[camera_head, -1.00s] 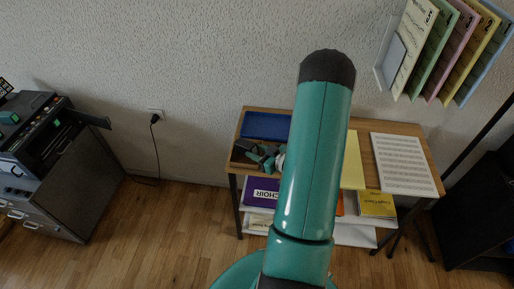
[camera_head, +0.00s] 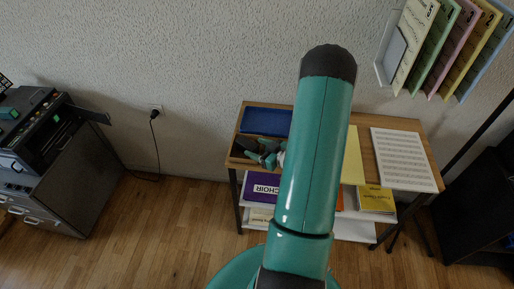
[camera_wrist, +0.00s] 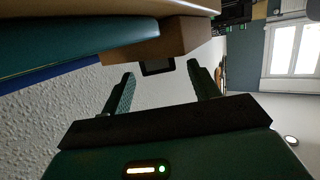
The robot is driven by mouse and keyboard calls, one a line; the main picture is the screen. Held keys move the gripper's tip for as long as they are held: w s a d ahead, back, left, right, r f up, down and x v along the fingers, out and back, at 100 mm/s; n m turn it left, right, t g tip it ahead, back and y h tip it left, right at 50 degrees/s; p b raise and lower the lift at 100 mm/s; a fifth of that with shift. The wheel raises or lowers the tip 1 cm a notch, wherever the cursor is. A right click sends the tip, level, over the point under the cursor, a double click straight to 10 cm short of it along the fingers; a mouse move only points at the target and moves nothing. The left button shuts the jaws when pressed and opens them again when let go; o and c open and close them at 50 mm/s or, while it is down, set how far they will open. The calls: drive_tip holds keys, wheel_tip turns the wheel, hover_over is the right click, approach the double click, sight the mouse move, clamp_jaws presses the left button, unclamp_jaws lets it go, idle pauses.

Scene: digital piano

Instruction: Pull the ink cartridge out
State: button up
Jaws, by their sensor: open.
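No ink cartridge can be made out for certain. A black machine (camera_head: 42,128) with small teal parts and a panel jutting from its right side stands on a grey drawer cabinet at the left of the head view. My gripper (camera_wrist: 162,77) is open and empty in the wrist view, its two fingers apart. A small dark object (camera_wrist: 157,67) shows beyond the gap between the fingertips, below a brown wooden block (camera_wrist: 185,38). In the head view my gripper is over the left part of the desk, partly hidden by my arm.
The wooden desk (camera_head: 366,150) carries a blue item (camera_head: 266,121), a yellow sheet (camera_head: 352,158) and a white printed sheet (camera_head: 403,160). Coloured folders (camera_head: 440,45) hang on the wall. Bare floor (camera_head: 170,215) lies between cabinet and desk. A cable (camera_head: 157,150) hangs from a wall socket.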

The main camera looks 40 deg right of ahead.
drive_tip(key=shift+v, duration=2.25)
drive_tip(key=v, duration=1.3)
drive_tip(key=shift+s+r, duration=0.15)
drive_tip(key=shift+s, duration=0.2)
